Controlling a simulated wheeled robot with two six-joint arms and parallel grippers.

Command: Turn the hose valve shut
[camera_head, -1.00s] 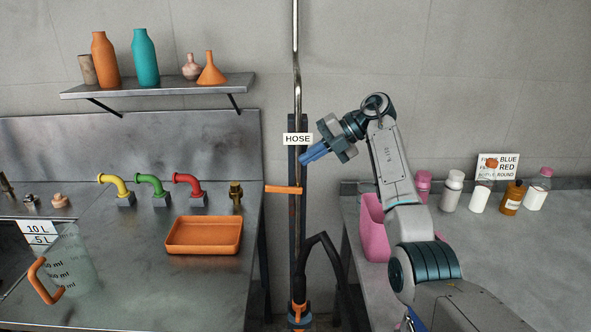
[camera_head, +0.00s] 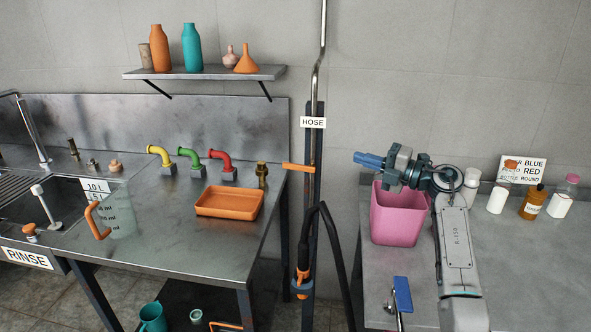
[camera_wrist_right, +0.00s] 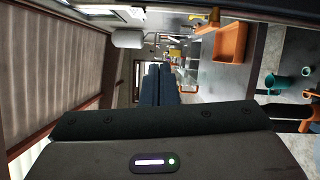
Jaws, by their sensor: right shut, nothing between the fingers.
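The hose valve's orange lever (camera_head: 299,167) sticks out level to the left of the upright hose pipe (camera_head: 315,90), below the HOSE sign (camera_head: 313,122). The lever lies crosswise to the pipe. My right gripper (camera_head: 368,161) is to the right of the pipe, above the pink bin, pointing left. Its blue fingers are closed together and empty, clearly apart from the lever. The closed fingers also show in the right wrist view (camera_wrist_right: 158,84), where I cannot make out the lever. My left gripper is not in view.
A black hose (camera_head: 335,255) loops beside the pipe. The pink bin (camera_head: 398,222) and several bottles stand on the right counter. An orange tray (camera_head: 229,213) and a clear jug (camera_head: 120,215) stand on the left counter. The space between lever and right gripper looks clear.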

